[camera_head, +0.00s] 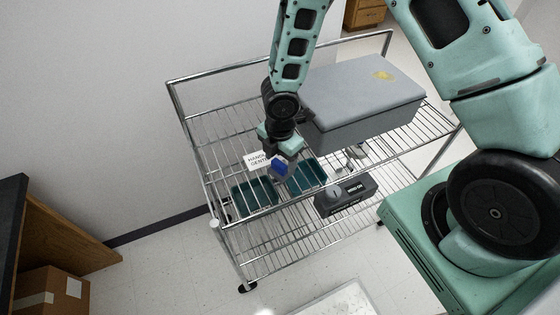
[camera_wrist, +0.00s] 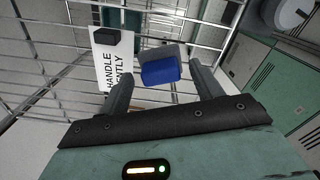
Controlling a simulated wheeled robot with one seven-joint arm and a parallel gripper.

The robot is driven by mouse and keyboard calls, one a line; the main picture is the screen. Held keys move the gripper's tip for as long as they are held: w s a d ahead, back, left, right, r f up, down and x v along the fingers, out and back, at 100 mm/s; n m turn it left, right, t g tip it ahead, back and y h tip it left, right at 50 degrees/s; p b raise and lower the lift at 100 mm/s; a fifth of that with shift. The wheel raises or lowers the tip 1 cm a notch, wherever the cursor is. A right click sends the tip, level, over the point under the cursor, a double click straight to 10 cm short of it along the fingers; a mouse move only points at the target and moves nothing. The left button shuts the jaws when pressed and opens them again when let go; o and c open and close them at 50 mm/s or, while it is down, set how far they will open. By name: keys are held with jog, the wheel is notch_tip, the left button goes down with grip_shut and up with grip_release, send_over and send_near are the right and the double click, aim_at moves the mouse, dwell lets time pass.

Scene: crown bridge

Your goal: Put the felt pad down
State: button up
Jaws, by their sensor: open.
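A small blue block with a grey face (camera_head: 280,168) is just below my gripper (camera_head: 275,153) at the wire cart; it looks like the felt pad, though I cannot be sure. In the wrist view the blue block (camera_wrist: 162,69) lies beyond and between the two spread fingers (camera_wrist: 165,88), with a visible gap at the left finger. My gripper is open. Whether the block touches a finger or rests on something is hidden. A white card reading "HANDLE GENTLY" (camera_head: 257,161) is just left of the block and also shows in the wrist view (camera_wrist: 110,62).
The wire cart (camera_head: 225,226) has teal bins (camera_head: 254,196) below my gripper and a dark labelled device (camera_head: 345,196) to the right. A large grey lidded case (camera_head: 360,85) stands close to the right of my arm. Cardboard boxes (camera_head: 52,290) sit at lower left.

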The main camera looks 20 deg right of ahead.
aim_at(280, 162)
notch_tip(280, 162, up, 10)
jog(key=p, duration=0.1)
jog(key=s+a+r+m, duration=0.3)
jog(key=s+r+m, duration=0.4)
jog(key=s+r, duration=0.2)
jog(key=s+a+r+m, duration=0.3)
jog(key=s+r+m, duration=0.4)
jog(key=s, duration=0.4)
jog(key=shift+a+r+m+y, duration=0.3)
jog(key=shift+r+m, duration=0.1)
jog(key=shift+r, duration=0.5)
jog(key=shift+s+d, duration=0.1)
